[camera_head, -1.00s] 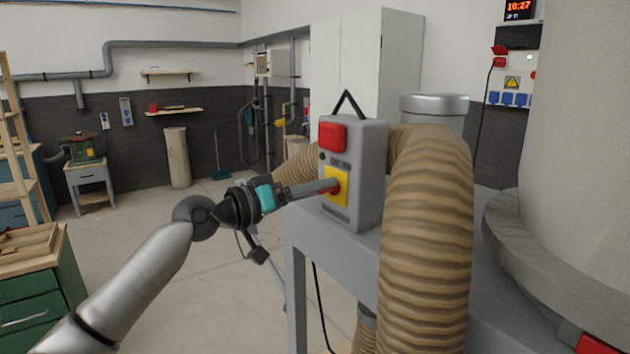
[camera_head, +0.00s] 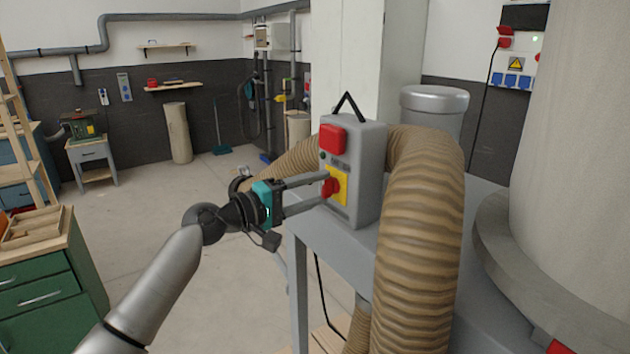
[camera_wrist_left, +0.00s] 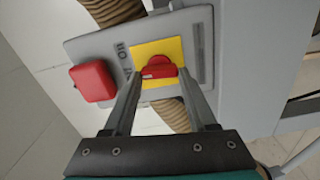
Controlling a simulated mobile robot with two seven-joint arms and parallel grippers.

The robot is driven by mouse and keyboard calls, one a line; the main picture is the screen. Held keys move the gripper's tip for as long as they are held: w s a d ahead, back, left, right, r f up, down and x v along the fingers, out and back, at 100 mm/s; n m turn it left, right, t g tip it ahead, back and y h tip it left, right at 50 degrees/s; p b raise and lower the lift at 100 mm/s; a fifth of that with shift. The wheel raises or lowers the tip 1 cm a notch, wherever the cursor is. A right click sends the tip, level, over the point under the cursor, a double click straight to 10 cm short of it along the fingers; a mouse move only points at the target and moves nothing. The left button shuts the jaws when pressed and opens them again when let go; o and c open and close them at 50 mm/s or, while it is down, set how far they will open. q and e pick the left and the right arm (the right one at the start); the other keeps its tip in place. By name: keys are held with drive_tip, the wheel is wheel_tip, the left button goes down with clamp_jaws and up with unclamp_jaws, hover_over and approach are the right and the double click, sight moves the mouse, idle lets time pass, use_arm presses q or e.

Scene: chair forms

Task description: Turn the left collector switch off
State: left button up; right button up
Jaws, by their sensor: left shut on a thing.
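The grey switch box (camera_head: 368,165) stands on the grey collector frame. It has a red cap (camera_head: 332,138) at the top and a red rotary knob (camera_head: 330,187) on a yellow plate (camera_head: 342,188) below. My left gripper (camera_head: 328,188) reaches in from the left, its two fingers one above the other on either side of the knob, shut on it. In the left wrist view the knob (camera_wrist_left: 158,67) sits between the fingertips, its grip bar lying across the picture, with the yellow plate (camera_wrist_left: 150,53) behind. My right gripper is out of view.
A thick ribbed hose (camera_head: 415,240) arches close to the right of the box. A large pale cylinder (camera_head: 560,130) stands at far right. A green drawer cabinet (camera_head: 45,290) is at lower left. The floor between is mostly clear.

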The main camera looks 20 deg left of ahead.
use_arm(q)
drive_tip(key=shift+n+p, duration=0.35)
drive_tip(key=shift+n, duration=0.25)
drive_tip(key=o, duration=1.4)
drive_tip(key=shift+c, duration=0.2)
drive_tip(key=b+v, duration=0.4)
drive_tip(key=v, duration=1.1)
drive_tip(key=shift+b, duration=0.4)
